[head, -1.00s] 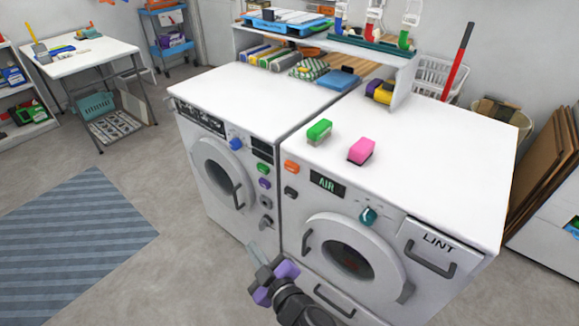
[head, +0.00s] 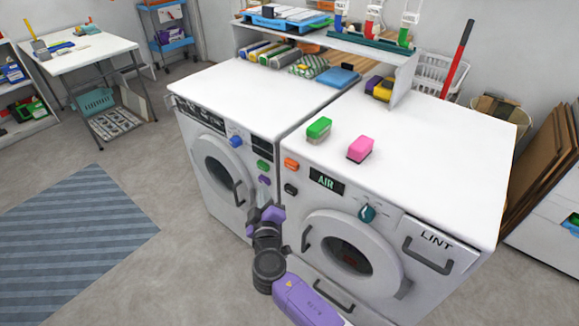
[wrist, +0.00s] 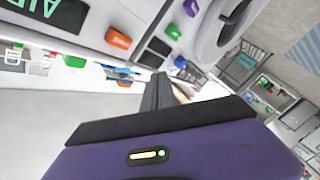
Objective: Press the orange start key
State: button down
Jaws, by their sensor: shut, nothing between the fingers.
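The orange start key (head: 291,164) is on the front panel of the right machine, left of the "AIR" display (head: 326,181). It also shows in the wrist view (wrist: 118,38), at the upper middle.
A green key (head: 263,165) and a purple key (head: 264,180) are on the left machine. A teal knob (head: 367,213) and door handles stick out. Green (head: 319,129) and pink (head: 360,149) brushes lie on top.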

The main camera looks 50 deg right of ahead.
aim_at(287, 165)
jog(key=d, duration=0.8)
jog(key=shift+w+d+p, duration=0.15)
jog(key=shift+d+p, duration=0.2)
jog(key=shift+d, duration=0.05)
jog(key=shift+d, duration=0.15)
dwell(1.7)
jog(key=shift+d, duration=0.25)
jog(key=shift+d+b, duration=0.45)
jog(key=shift+d, duration=0.4)
dwell(1.2)
jog(key=shift+a, duration=1.25)
jog(key=shift+a+b, duration=0.1)
jog(key=shift+b, duration=0.2)
